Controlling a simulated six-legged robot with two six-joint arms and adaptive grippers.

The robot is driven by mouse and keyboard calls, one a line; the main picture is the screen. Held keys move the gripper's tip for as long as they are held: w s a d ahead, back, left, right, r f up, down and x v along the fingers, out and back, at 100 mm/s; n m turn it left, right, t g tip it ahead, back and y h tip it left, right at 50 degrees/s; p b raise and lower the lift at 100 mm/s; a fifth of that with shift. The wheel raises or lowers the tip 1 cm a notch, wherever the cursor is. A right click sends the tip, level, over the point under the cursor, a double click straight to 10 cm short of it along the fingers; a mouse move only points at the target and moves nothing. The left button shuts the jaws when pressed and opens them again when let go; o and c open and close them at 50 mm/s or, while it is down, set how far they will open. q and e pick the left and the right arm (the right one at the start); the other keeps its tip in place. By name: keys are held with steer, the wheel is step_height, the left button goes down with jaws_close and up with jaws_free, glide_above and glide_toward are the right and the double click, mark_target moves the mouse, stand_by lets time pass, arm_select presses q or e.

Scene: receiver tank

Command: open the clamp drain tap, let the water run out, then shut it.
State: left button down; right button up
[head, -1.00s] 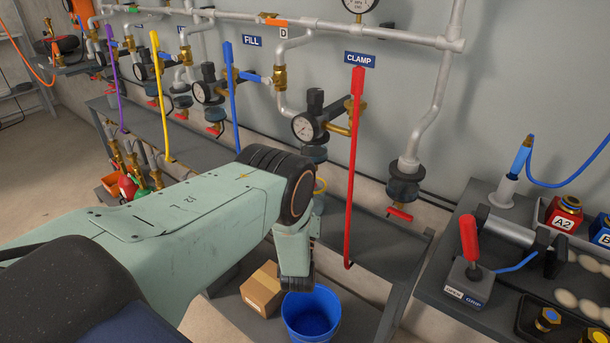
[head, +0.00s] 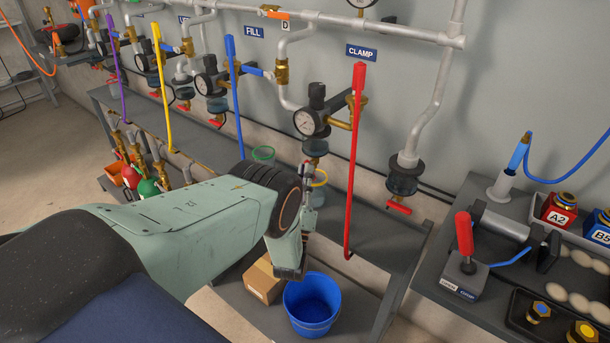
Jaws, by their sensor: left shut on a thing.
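The clamp unit has a round gauge (head: 306,122) and a bluish clear bowl (head: 315,147) below it, left of the long red lever under the CLAMP label (head: 361,51). My left gripper (head: 307,174) reaches up to the underside of this bowl and is shut on the clamp drain tap there. The tap itself is hidden by the gripper, so its turn cannot be told. A blue bucket (head: 312,306) stands below on the lower shelf. No water stream shows. My right gripper is not in view.
The red lever (head: 355,165) hangs close to the right of my gripper. A cardboard box (head: 263,280) stands beside the bucket. Another bowl with a red tap (head: 397,208) is farther right.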

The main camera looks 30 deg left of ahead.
arm_select(q)
steer(key=c, duration=1.7)
jaws_free()
steer(key=shift+n, duration=0.3)
